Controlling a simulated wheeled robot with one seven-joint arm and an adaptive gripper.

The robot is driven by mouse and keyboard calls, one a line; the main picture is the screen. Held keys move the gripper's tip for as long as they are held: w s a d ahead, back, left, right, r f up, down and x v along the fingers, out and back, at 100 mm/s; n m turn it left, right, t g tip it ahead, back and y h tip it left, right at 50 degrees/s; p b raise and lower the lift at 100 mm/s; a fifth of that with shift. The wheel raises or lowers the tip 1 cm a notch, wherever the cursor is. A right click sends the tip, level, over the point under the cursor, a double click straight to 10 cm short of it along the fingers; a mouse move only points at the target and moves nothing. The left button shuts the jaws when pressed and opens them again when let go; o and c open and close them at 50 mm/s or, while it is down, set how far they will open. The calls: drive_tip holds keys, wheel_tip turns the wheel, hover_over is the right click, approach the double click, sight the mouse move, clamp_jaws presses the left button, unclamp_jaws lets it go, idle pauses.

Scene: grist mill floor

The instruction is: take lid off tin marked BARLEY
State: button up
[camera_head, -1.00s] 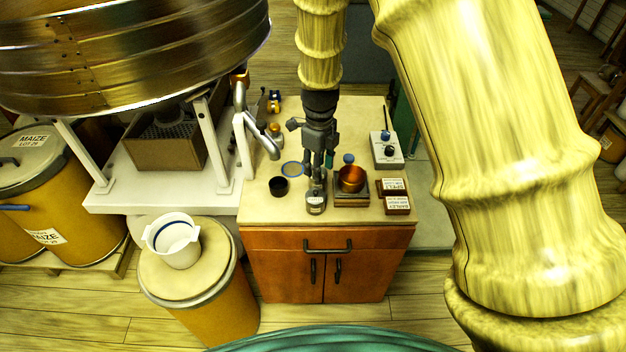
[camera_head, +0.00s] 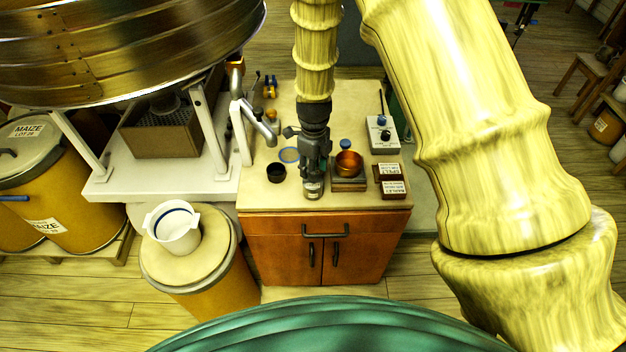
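A small round metal tin (camera_head: 313,193) with a pale label stands near the front edge of the counter; its label is too small to read. My gripper (camera_head: 314,176) points down right at the top of this tin. Its fingers overlap the tin's top, and I cannot tell whether they are closed on it. The tin's lid is mostly hidden by the fingers. To the right lie two dark brown boxes with white labels; the front box (camera_head: 393,194) has lettering that looks like BARLEY, and the rear box (camera_head: 379,172) has lettering I cannot read surely.
A copper bowl (camera_head: 348,161) on a dark scale stands close on the gripper's right. A grey control box (camera_head: 383,137) is behind right. The counter (camera_head: 258,195) is bare at its front left.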

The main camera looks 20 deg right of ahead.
sight(308, 185)
drive_tip(key=shift+a+f+p, duration=0.15)
drive_tip(key=shift+f+p, duration=0.3)
drive_tip(key=shift+f, duration=1.25)
clamp_jaws()
